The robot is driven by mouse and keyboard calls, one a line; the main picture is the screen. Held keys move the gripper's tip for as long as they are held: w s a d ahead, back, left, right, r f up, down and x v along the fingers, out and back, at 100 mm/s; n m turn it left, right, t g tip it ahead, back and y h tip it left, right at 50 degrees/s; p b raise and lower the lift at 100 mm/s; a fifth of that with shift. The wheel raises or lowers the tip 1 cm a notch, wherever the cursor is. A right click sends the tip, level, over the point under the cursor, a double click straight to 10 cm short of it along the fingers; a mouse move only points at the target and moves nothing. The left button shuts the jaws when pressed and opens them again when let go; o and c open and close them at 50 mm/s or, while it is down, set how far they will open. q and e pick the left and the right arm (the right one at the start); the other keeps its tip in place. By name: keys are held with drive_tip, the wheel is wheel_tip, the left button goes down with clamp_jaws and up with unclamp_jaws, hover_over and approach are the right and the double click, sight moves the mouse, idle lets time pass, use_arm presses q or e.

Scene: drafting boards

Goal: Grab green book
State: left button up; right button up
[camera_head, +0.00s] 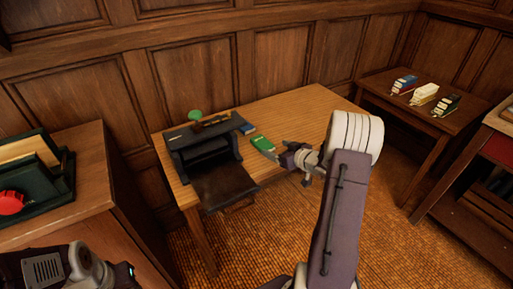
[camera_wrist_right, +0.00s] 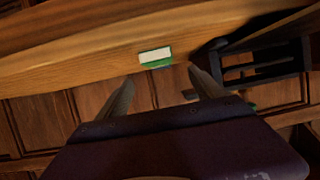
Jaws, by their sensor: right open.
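The green book (camera_head: 262,143) lies on the wooden table, just right of the dark desk organizer. In the right wrist view the green book (camera_wrist_right: 156,57) shows its pale page edge and green cover, beyond and between my fingers. My right gripper (camera_head: 278,157) is just in front and to the right of the book in the head view. In the wrist view my right gripper (camera_wrist_right: 158,88) is open and empty, with its two fingers apart. Part of my left arm shows at the lower left of the head view, but its fingers are out of frame.
The dark desk organizer (camera_head: 205,150) stands close to the book's left, with a green lamp-like item (camera_head: 195,115) on top. The wooden table (camera_head: 300,115) is clear to the right of the book. A side table (camera_head: 400,110) holds small book stacks at the back right.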

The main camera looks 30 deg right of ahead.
sight(263, 143)
drive_tip(key=shift+w+d+f, duration=0.1)
drive_tip(key=shift+d+f, duration=0.05)
drive_tip(key=x, duration=0.3)
drive_tip(key=shift+w+f+b, duration=0.2)
drive_tip(key=shift+w+b, duration=0.1)
drive_tip(key=shift+b, duration=0.1)
drive_tip(key=b+x, duration=0.1)
drive_tip(key=x, duration=0.4)
drive_tip(key=shift+w, duration=0.25)
drive_tip(key=shift+r, duration=0.1)
drive_tip(key=c, duration=1.5)
drive_tip(key=shift+r+p, duration=1)
drive_tip(key=shift+r, duration=1.4)
drive_tip(key=shift+s+d+r+p, duration=0.5)
drive_tip(key=shift+s+d+r, duration=0.4)
drive_tip(key=shift+s, duration=0.9)
drive_tip(key=shift+s+d+r+p, duration=0.55)
drive_tip(key=shift+s+r, duration=0.55)
drive_tip(key=shift+s, duration=0.7)
drive_tip(key=shift+s+d+r+p, duration=0.4)
drive_tip(key=shift+s+d+r, duration=0.55)
drive_tip(key=shift+s, duration=0.8)
